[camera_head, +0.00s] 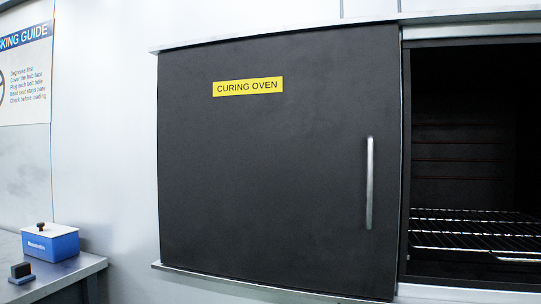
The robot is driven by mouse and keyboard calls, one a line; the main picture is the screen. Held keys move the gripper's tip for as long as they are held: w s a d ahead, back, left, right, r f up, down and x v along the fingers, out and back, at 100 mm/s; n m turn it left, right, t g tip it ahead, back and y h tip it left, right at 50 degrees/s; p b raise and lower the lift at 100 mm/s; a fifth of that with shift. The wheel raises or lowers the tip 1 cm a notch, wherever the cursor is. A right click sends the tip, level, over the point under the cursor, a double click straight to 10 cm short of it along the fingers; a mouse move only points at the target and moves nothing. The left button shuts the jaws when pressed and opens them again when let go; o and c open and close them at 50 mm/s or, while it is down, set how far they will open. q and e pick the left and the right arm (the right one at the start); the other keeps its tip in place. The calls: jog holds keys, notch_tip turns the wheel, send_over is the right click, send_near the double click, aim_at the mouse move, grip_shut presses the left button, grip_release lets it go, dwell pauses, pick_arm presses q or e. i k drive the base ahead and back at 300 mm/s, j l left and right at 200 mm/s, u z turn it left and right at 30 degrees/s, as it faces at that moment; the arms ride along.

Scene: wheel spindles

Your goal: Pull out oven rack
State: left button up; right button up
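The oven rack (470,231) is a wire grid low inside the dark oven opening at the right. A pale bar (518,260) shows at its front edge, and its right end is cut off by the picture's edge. The black sliding door (265,170) with a yellow "CURING OVEN" label (248,87) stands to the left of the opening, which is uncovered. Its upright metal handle (369,183) is near the door's right edge. Neither of my grippers is in view.
A grey workbench (75,272) at lower left holds a blue box (50,243) with a black knob on top and a small dark block (20,272). A masking guide poster (25,75) hangs on the left wall. Metal rails run above and below the door.

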aim_at(493, 252)
jog(key=z, duration=1.4)
